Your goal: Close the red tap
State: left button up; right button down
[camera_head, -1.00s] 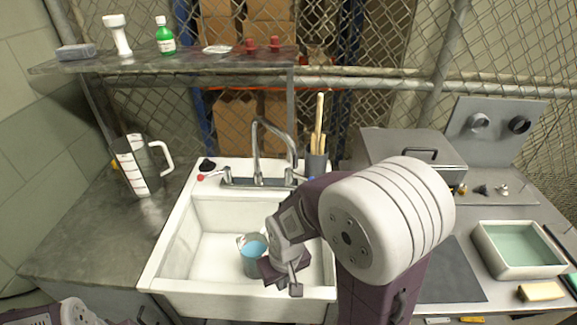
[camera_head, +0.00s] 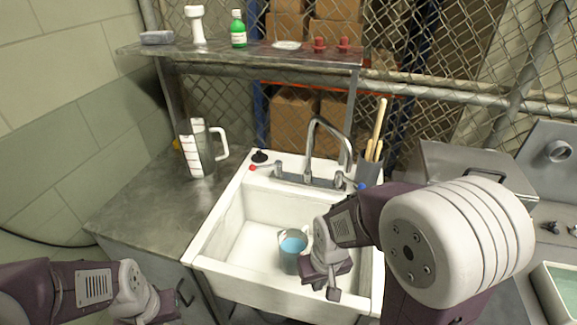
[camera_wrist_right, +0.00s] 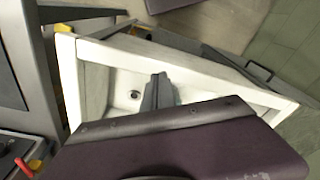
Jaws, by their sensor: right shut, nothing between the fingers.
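The red tap (camera_head: 254,168) is a small red-tipped metal handle at the back left of the white sink (camera_head: 215,235), left of the faucet. The blue-tipped tap (camera_head: 360,186) is to the faucet's right. The tall metal faucet (camera_head: 313,150) stands between them. My right gripper (camera_head: 333,287) is over the front right of the sink, well away from the red tap. It is shut and empty; its fingers show in the wrist view (camera_wrist_right: 158,92). My left gripper (camera_head: 150,306) is low at the bottom left, in front of the counter; its fingertips are not clear.
A cup with blue liquid (camera_head: 292,250) stands in the sink beside my right gripper. A clear jug (camera_head: 198,150) stands on the left counter. A holder with wooden handles (camera_head: 370,165) is behind the blue tap. The steel counter left of the sink is mostly clear.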

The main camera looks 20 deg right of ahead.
aim_at(279, 164)
jog(key=i+j, duration=0.15)
jog(key=j, duration=0.2)
jog(key=i+j, duration=0.1)
jog(key=j, duration=0.25)
jog(key=i+j, duration=0.15)
jog(key=j, duration=0.2)
jog(key=i+j, duration=0.15)
jog(key=j, duration=0.25)
